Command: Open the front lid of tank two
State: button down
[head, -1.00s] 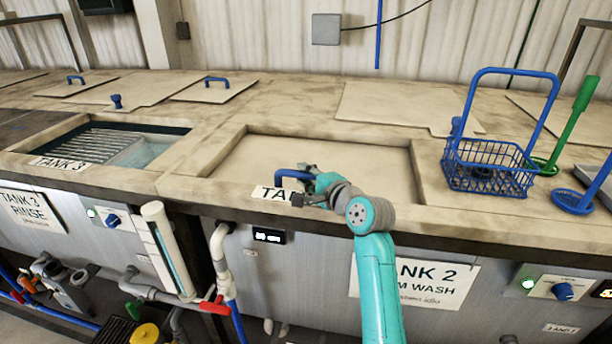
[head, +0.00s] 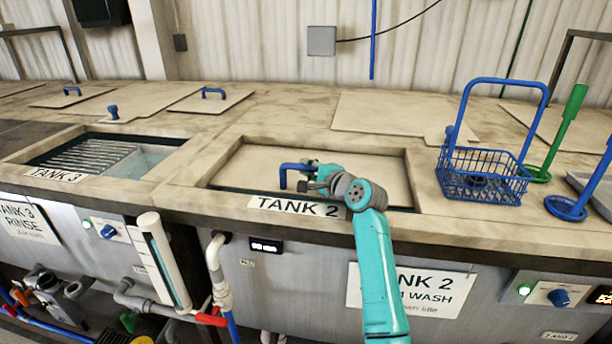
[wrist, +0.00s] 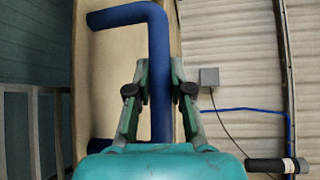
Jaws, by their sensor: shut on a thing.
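The front lid of tank two (head: 345,160) is a beige panel in the recess behind the "TANK 2" label (head: 298,206). Its front edge is raised, and a dark gap shows along the front of the opening. The lid's blue handle (head: 296,166) stands near that edge. My gripper (head: 308,181) is shut on the handle, reaching in from the front right. In the wrist view the blue handle (wrist: 158,45) runs between my two fingers (wrist: 157,85), with the beige lid (wrist: 105,60) behind it. My arm hides part of the lid's front right.
A blue wire basket (head: 487,175) and a green-handled tool (head: 562,135) stand on the counter at right. Open tank three (head: 100,157) is at left, with a blue-handled lid (head: 212,100) behind. A rear panel (head: 392,113) lies flat behind the recess.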

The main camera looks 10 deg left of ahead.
jog(key=shift+w, duration=0.15)
jog(key=c, duration=1.3)
grip_release()
jog(key=v, duration=1.2)
jog(key=shift+f, duration=0.1)
